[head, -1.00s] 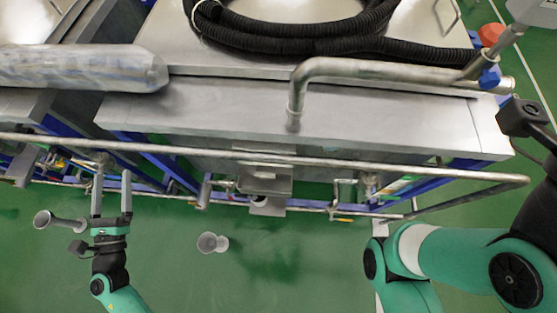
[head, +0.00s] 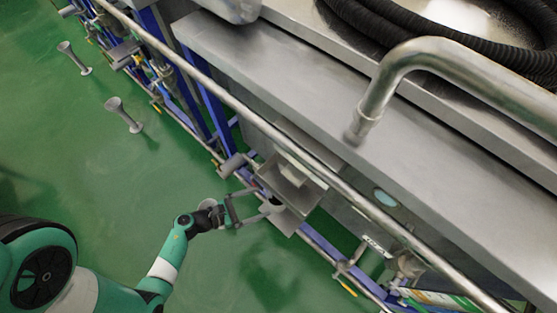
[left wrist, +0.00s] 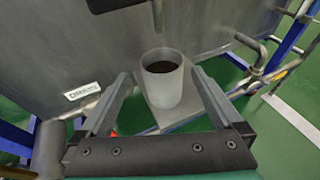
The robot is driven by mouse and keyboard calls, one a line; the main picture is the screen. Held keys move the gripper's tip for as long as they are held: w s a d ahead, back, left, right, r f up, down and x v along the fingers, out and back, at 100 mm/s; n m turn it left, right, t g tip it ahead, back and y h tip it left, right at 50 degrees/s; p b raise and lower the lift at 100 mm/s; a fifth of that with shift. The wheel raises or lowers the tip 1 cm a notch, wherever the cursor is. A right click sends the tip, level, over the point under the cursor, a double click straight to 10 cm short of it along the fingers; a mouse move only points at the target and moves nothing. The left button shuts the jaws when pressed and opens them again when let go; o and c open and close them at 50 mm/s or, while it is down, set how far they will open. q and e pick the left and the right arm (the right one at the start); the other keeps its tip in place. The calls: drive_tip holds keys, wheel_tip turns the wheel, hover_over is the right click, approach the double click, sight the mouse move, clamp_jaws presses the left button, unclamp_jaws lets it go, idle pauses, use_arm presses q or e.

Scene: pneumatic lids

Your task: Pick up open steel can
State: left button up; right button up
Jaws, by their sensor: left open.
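A grey open-topped can (left wrist: 162,90) with a dark inside stands upright on a small metal plate (left wrist: 195,122) in the left wrist view. It lies between and just beyond the two fingers of my left gripper (left wrist: 160,82), which is open. In the head view, my left gripper (head: 262,203) reaches in from the left at the small metal ledge below the machine. My right gripper is not in view.
A long steel rail (head: 215,90) runs along the machine front above the ledge. A curved steel pipe (head: 440,62) and black hose (head: 400,40) lie above. Grey flared stands (head: 124,115) are on the green floor at left, with open floor around them.

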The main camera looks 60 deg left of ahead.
use_arm(q)
drive_tip(key=b+x, duration=0.3)
drive_tip(key=x, duration=0.4)
drive_tip(key=shift+w+d+f, duration=0.15)
drive_tip(key=shift+d+f, duration=0.05)
drive_tip(key=shift+w, duration=0.25)
clamp_jaws()
